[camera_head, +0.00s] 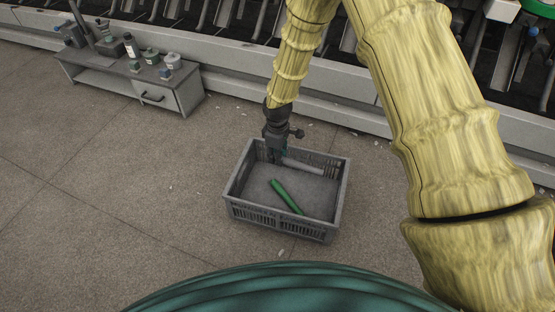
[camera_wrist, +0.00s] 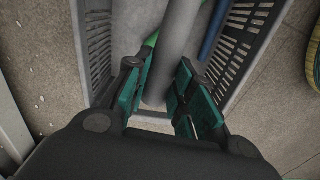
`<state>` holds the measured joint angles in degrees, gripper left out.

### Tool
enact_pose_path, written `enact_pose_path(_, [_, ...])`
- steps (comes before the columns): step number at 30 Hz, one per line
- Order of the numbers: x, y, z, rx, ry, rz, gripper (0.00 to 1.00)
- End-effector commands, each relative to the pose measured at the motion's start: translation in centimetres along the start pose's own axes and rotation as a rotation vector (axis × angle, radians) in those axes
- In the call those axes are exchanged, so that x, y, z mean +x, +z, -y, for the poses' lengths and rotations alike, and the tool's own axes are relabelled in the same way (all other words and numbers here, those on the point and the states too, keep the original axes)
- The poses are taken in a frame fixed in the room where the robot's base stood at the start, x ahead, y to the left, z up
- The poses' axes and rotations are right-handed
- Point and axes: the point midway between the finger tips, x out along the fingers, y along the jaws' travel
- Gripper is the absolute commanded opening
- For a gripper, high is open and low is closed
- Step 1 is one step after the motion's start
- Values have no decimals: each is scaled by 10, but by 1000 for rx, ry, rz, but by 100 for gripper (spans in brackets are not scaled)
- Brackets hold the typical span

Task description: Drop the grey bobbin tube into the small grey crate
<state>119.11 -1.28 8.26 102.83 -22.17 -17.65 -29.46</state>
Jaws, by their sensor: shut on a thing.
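My gripper (camera_head: 274,158) points down at the back of the small grey crate (camera_head: 262,211). In the wrist view its green-padded fingers (camera_wrist: 160,98) are shut on the grey bobbin tube (camera_wrist: 178,42). In the head view the tube (camera_head: 303,166) extends to the right from the fingers, within the crate's outline near its back wall. I cannot tell whether it touches the crate floor. The crate's slotted wall also shows in the wrist view (camera_wrist: 244,40).
A green tube (camera_head: 286,196) lies in the crate. A blue tube (camera_wrist: 213,30) shows beside the grey one in the wrist view. A low grey bench (camera_head: 88,76) with bottles and jars stands at the upper left. The machine runs along the back. Floor left of the crate is mostly clear.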

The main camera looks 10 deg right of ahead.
Motion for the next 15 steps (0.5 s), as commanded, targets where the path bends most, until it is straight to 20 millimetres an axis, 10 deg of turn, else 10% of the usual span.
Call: enact_pose_path(15, [32, 0, 0, -3, -1, 0, 6])
